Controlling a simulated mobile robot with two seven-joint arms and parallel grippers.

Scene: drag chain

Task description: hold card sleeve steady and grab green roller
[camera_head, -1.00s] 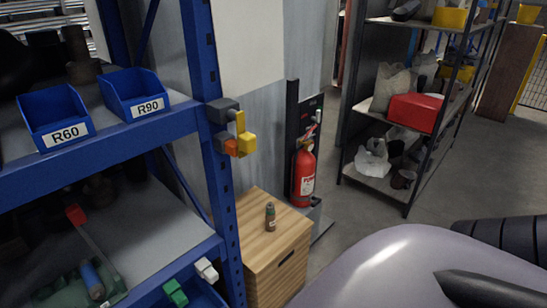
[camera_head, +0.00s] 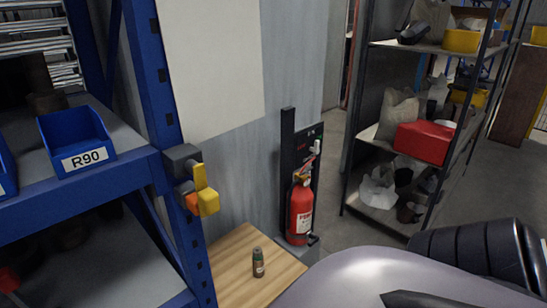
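I cannot make out a card sleeve or a green roller in the head view. A small cylinder (camera_head: 258,263), greenish with a brown band, stands upright on a wooden cabinet (camera_head: 229,262); what it is I cannot tell. Neither gripper shows. A large grey rounded part and dark parts at the lower right look like my own body.
A blue rack (camera_head: 92,192) stands at the left with a blue bin (camera_head: 79,153) labelled R90. A yellow, orange and grey block (camera_head: 202,190) juts from its post. A fire extinguisher (camera_head: 300,210) stands behind the cabinet. A loaded shelf (camera_head: 415,178) stands farther right.

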